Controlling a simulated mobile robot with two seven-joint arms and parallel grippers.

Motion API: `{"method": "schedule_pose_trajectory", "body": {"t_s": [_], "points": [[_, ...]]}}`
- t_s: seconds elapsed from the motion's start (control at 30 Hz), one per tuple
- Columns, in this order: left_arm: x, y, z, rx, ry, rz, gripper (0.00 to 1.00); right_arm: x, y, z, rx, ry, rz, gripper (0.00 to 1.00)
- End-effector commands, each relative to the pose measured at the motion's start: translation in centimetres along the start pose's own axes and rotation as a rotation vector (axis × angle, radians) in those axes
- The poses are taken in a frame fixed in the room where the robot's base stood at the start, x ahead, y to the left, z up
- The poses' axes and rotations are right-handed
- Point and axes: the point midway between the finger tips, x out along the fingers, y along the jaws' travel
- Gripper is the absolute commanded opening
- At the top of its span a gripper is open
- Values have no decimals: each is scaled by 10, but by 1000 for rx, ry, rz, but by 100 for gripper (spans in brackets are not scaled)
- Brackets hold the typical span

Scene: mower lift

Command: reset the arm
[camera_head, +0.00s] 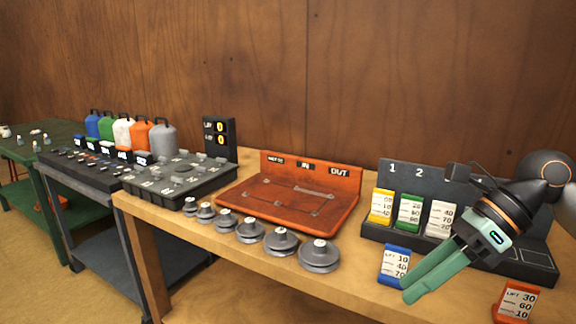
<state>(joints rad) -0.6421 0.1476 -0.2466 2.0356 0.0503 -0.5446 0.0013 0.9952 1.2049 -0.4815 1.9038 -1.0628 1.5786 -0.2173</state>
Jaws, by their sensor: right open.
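My right gripper (411,287) reaches in from the right, its teal fingers pointing down and left over the front of the wooden table. It is open, with only a narrow gap showing between the fingers, and I see nothing between them. The fingertips are just right of a blue card (395,264) in the picture; I cannot tell whether they touch it. The gripper body hides part of the dark numbered rack (391,168) behind it. My left gripper is not in view.
The rack holds a yellow card (381,207), a green card (410,212) and a white card (440,219). An orange-red tray (275,208), several grey pulleys (319,257) and a dark fixture (187,203) are further left.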

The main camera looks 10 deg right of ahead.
Motion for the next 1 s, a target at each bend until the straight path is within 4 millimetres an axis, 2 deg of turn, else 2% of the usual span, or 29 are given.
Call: {"method": "schedule_pose_trajectory", "body": {"t_s": [0.03,0.1,0.2,0.3,0.43,0.57,0.67,0.77,0.8,0.87,0.9,1.0], "points": [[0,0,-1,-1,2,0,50,23,8,10,24,-62,92,43],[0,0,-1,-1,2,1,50,49,21,26,77,-166,217,43],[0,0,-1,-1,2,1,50,80,38,52,209,-344,412,43],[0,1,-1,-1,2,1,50,100,46,74,400,-529,595,43],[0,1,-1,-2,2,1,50,117,34,90,728,-761,789,43],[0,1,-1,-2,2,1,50,139,-1,82,1130,-969,923,43],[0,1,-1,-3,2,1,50,166,-34,54,1484,-1106,974,43],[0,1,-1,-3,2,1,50,203,-62,6,1867,-1215,974,43],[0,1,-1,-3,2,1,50,221,-69,-18,2029,-1248,960,43],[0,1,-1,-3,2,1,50,248,-73,-54,2258,-1284,922,43],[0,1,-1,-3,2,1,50,265,-73,-79,2401,-1299,888,43],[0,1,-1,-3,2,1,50,303,-60,-137,2726,-1308,786,43]]}}
